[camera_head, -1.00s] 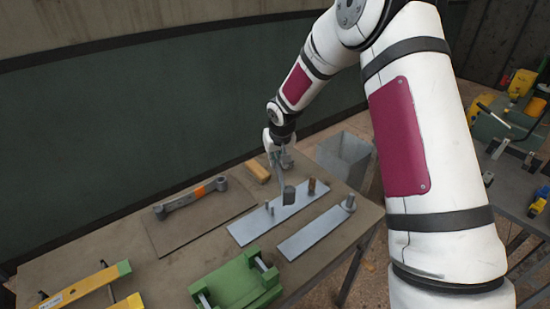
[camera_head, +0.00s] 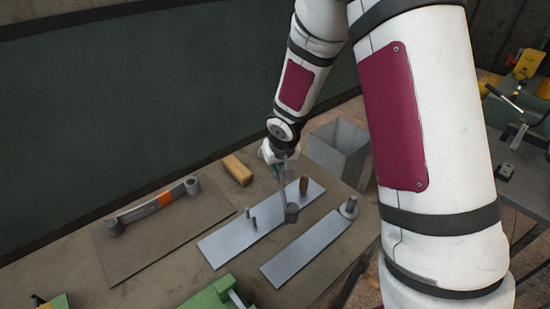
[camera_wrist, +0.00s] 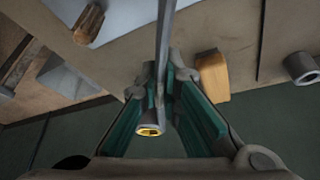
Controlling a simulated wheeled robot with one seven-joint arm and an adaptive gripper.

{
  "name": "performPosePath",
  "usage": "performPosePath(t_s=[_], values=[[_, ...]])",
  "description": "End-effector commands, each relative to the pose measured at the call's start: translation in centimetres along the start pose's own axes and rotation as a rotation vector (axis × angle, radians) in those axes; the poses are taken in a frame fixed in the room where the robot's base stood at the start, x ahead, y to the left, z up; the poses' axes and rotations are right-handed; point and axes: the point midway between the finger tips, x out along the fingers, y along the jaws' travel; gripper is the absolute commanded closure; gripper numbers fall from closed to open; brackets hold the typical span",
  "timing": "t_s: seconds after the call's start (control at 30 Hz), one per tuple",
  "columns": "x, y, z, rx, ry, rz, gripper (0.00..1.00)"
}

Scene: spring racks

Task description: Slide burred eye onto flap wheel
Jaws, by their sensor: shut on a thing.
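My gripper (camera_head: 281,158) is shut on a long grey leaf spring (camera_head: 283,190), which also runs up between the green-padded fingers (camera_wrist: 163,78) in the wrist view. The spring's lower eye (camera_head: 291,213), a dark grey cylinder, hangs over or near the front edge of a pale plate (camera_head: 232,238); I cannot tell its height. Its other eye (camera_wrist: 150,130), with a gold-coloured lining, is near the fingers. A brown cylinder, probably the flap wheel (camera_head: 303,184), stands upright on that plate, just behind and right of the lower eye, apart from it. It also shows in the wrist view (camera_wrist: 88,23).
Two thin pins (camera_head: 250,218) stand on the same plate. A second plate (camera_head: 292,262) carries a grey post (camera_head: 349,205). Another spring with an orange band (camera_head: 160,201) lies on a brown board at left. A wooden block (camera_head: 237,169) and open metal bin (camera_head: 338,145) are behind.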

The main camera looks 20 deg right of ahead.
Motion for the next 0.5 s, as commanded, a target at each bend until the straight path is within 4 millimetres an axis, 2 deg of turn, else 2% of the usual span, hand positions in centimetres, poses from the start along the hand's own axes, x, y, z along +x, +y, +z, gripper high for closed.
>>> performPosePath(t_s=[0.07, 0.27, 0.5], values=[[0.2, -0.2, 0.2, 0.049, 0.002, 0.018, 1.0], [-0.6, 0.0, 0.8, 0.251, 0.001, 0.095, 1.0], [-2.9, 0.3, 0.8, 0.565, -0.002, 0.224, 1.0]])
